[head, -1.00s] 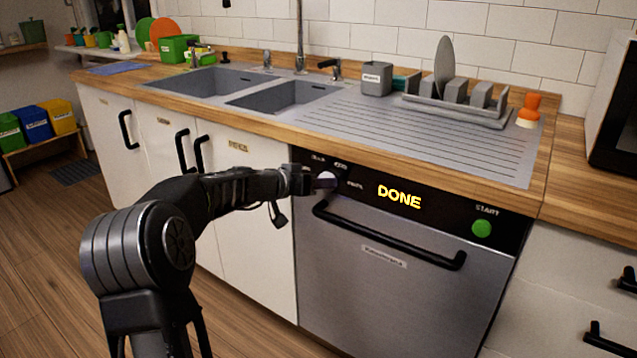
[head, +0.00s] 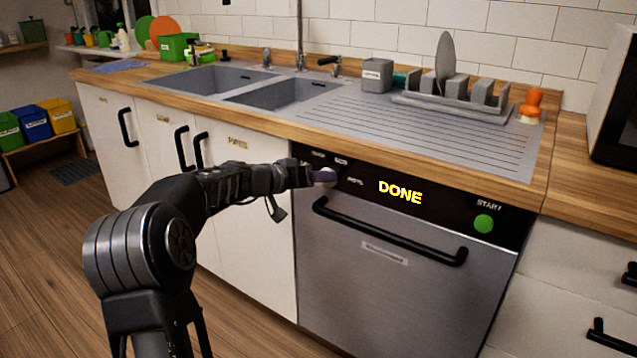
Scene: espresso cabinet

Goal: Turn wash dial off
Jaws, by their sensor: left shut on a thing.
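The wash dial (head: 328,173) is a pale round knob at the left end of the dishwasher's black control panel (head: 455,208). My left gripper (head: 318,177) reaches in from the left and is shut on the dial, hiding part of it. Small labels surround the dial, too blurred to read surely, so I cannot tell its setting. The panel shows DONE (head: 400,192) in yellow letters. The dishwasher door (head: 390,290) is closed. My right gripper is not in view.
A black bar handle (head: 390,235) crosses the dishwasher door just below the dial. A green START button (head: 483,223) is at the panel's right end. The wooden counter edge (head: 400,160) overhangs above. White cabinets (head: 245,225) stand to the left.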

